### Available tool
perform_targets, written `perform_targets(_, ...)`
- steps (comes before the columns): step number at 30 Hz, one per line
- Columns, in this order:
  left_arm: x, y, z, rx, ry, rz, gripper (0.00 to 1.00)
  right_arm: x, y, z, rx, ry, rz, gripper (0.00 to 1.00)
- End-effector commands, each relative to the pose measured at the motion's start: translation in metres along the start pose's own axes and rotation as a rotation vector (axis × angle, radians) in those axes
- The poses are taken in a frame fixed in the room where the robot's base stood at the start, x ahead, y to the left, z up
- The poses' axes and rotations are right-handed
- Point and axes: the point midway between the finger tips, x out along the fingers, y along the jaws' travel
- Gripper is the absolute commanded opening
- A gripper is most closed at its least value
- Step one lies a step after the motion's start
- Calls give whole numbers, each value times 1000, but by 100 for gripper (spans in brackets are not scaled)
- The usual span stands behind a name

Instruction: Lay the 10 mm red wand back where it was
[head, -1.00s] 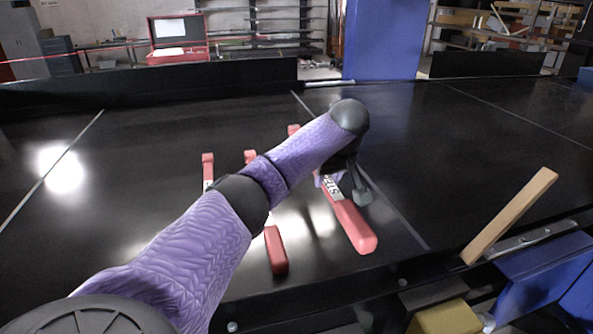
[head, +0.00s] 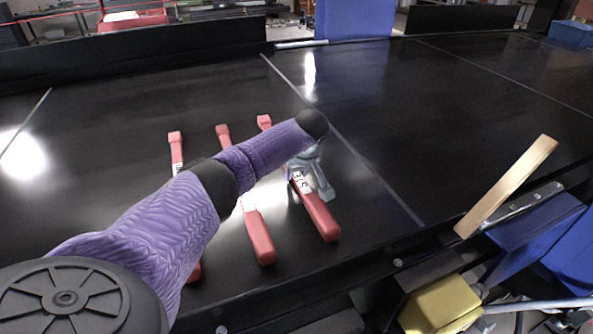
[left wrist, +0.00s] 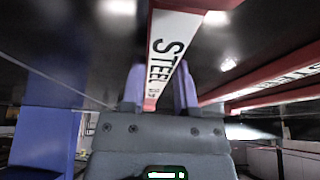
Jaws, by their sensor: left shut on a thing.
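Three red wands lie side by side on the black belt in the head view. My left gripper (left wrist: 160,88) is shut on the rightmost wand (head: 320,220), at its white label; the jaws are partly hidden behind my arm in the head view. In the left wrist view this held wand (left wrist: 172,62) runs between both fingers and its label reads STEEL; the smaller print is unreadable. It looks at or very near the belt, roughly in line with the middle wand (head: 258,236). The left wand (head: 176,150) is partly covered by my arm. My right gripper is not in view.
The black conveyor belt (head: 430,130) is clear to the right of the wands, past a thin pale seam. A wooden bar (head: 507,187) leans up at the right front edge. A yellow block (head: 440,304) and blue parts sit below that edge.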

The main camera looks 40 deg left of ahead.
Motion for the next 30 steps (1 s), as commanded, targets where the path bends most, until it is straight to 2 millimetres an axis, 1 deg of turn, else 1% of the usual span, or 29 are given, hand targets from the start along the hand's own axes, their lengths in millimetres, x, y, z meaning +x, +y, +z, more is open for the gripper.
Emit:
perform_targets(3, 2, 0, 1, 0, 0, 0, 0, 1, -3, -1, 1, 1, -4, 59)
perform_targets(4, 2, 0, 1, 0, 1, 0, 42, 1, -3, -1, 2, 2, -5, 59)
perform_targets(5, 2, 0, 1, 0, 1, 0, 48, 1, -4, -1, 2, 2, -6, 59)
perform_targets(6, 2, 0, 1, 0, 1, 0, 57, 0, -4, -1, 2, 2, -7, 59)
perform_targets(8, 2, 0, 1, 0, 1, 0, 69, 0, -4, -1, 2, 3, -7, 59)
perform_targets(9, 2, 0, 1, 0, 1, 0, 73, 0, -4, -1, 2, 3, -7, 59)
perform_targets(17, 1, 0, 0, 0, 1, 0, 73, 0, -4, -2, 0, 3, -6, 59)
perform_targets(20, -8, 1, -1, 1, 1, 3, 73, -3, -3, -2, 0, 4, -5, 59)
perform_targets(23, -31, 1, -2, 3, 2, 4, 73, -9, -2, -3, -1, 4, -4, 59)
perform_targets(24, -42, 1, -2, 2, 2, 4, 73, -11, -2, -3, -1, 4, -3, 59)
perform_targets(27, -71, 1, -2, 2, 2, 6, 73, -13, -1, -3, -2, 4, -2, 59)
perform_targets(30, -95, 1, -1, 1, 2, 5, 73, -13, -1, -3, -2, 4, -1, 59)
